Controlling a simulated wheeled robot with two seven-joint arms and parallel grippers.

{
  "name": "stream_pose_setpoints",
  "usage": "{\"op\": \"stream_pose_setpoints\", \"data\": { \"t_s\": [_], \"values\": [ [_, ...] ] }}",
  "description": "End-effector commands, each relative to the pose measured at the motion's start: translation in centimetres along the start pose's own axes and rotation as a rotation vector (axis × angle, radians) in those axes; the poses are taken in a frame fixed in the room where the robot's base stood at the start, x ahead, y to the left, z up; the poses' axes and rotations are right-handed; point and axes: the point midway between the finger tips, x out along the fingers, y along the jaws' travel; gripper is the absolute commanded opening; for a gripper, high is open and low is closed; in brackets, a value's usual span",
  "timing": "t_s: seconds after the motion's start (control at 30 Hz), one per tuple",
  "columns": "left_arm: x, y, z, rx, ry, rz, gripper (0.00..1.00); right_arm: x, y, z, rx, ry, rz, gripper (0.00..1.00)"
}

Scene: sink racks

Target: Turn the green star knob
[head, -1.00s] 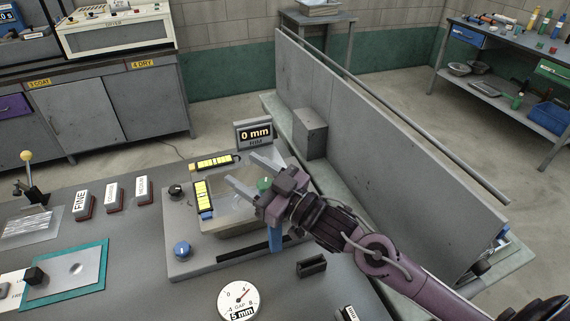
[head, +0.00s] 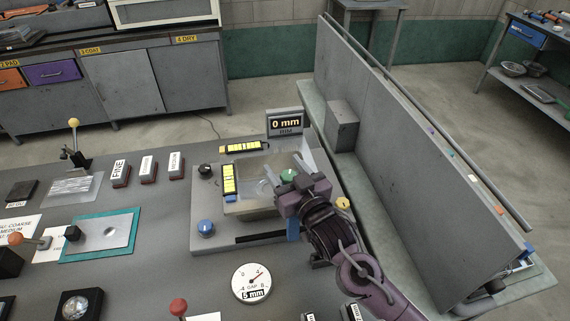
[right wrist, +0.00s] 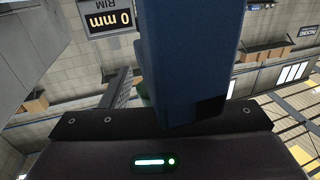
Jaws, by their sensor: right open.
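The green star knob (head: 288,175) sits at the right part of the grey sink unit and is partly hidden by my right gripper. My right gripper (head: 283,171) is open, with its fingers close around or above the knob; I cannot tell if they touch it. In the right wrist view a dark blue block (right wrist: 190,60) fills the middle, and the knob is mostly hidden. My left gripper is not in view.
A display (head: 285,122) reading 0 mm stands behind the basin. A tall grey panel (head: 410,130) stands to the right. A round gauge (head: 251,283) lies in front.

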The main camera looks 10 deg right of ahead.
Motion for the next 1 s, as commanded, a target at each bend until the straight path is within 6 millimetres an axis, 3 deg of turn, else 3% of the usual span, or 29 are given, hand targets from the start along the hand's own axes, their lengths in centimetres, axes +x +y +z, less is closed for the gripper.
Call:
{"op": "stream_pose_setpoints", "data": {
  "t_s": [0.3,0.63,0.83,1.0],
  "values": [
    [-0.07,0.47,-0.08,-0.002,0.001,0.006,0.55,0.36,-0.04,0.04,0.000,0.000,-0.001,0.55],
    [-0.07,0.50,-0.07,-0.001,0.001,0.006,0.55,0.35,-0.03,0.02,0.000,0.000,-0.001,0.12],
    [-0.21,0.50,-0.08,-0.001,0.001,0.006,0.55,0.40,0.00,-0.06,-0.006,0.003,-0.039,0.11],
    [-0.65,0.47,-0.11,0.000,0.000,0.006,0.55,0.43,-0.23,-0.21,-0.010,0.004,-0.181,0.11]
  ]
}}
